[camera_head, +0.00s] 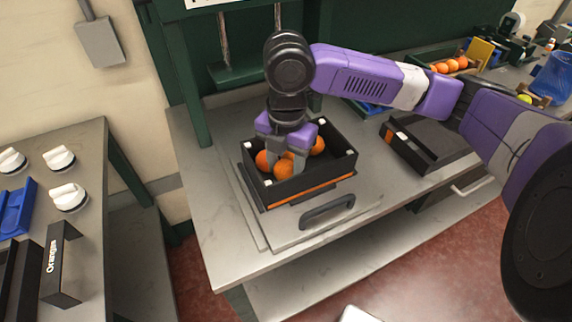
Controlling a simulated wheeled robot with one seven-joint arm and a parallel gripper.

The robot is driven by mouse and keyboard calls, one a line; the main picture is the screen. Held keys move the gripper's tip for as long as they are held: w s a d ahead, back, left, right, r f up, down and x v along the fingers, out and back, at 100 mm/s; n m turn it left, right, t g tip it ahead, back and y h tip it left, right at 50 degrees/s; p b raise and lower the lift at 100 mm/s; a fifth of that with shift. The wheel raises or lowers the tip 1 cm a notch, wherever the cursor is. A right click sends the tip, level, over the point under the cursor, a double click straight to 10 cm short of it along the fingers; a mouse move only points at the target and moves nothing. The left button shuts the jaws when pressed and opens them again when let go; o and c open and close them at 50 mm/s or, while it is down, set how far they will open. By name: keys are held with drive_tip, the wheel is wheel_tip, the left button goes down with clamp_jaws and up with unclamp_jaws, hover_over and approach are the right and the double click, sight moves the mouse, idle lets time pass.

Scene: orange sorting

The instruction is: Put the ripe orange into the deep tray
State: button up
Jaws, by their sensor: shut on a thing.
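The deep tray (313,184) is a black open box with pale corners and an orange stripe on its front. It sits on the grey worktop below my arm. My gripper (285,165) points down inside the tray's opening, its fingers shut on an orange (285,169). Other oranges show in the tray: one (262,160) left of the fingers and one (317,146) to their right. The fingers partly hide the held orange, and I cannot tell whether it touches the tray floor. All these oranges look similarly orange in colour.
A black box (428,145) stands right of the tray. A crate of oranges (451,66) and a blue basket (553,78) are at the back right. A board with a dark handle (327,211) lies under the tray.

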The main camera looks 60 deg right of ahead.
drive_tip(key=shift+s+f, duration=0.15)
drive_tip(key=shift+f, duration=0.9)
drive_tip(key=o, duration=1.5)
drive_tip(key=shift+a, duration=0.1)
drive_tip(key=shift+c, duration=0.2)
drive_tip(key=shift+r+p, duration=3.85)
drive_tip(key=shift+r, duration=1.05)
